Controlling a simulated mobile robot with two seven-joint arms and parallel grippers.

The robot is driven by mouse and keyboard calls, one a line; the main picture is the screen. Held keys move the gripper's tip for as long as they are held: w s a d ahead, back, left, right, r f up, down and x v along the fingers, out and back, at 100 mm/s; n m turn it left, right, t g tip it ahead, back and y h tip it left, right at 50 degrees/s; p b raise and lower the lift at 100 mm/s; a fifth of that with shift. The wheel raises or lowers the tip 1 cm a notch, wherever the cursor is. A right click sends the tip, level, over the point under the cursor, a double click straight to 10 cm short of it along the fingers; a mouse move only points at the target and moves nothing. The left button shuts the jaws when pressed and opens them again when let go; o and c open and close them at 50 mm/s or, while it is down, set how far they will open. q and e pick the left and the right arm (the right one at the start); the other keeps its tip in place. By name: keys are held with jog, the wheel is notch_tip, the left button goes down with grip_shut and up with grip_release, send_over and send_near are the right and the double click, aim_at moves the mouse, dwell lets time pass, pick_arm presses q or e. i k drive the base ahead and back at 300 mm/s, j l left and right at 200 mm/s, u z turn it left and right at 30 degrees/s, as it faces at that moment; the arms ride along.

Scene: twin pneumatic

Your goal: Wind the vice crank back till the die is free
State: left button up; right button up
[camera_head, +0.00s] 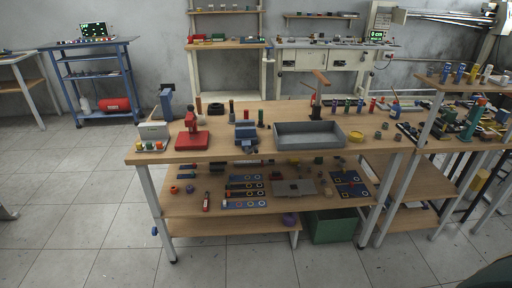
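A small blue-grey device (246,135), which looks like the vice, stands on the wooden workbench (290,112) left of the grey tray. It is small in view. I cannot make out its crank, or whether a die sits between its jaws. Neither of my grippers shows in the head view.
A red press-like tool (191,138) and a pale box (153,131) stand left of the blue device. Small parts crowd the lower shelf (180,207). Tiled floor (100,240) is open in front and left.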

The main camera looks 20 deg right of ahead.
aim_at(255, 148)
jog(key=i+l+z, duration=0.45)
jog(key=l, duration=0.3)
jog(key=i+l+z, duration=0.5)
jog(key=i+l, duration=0.1)
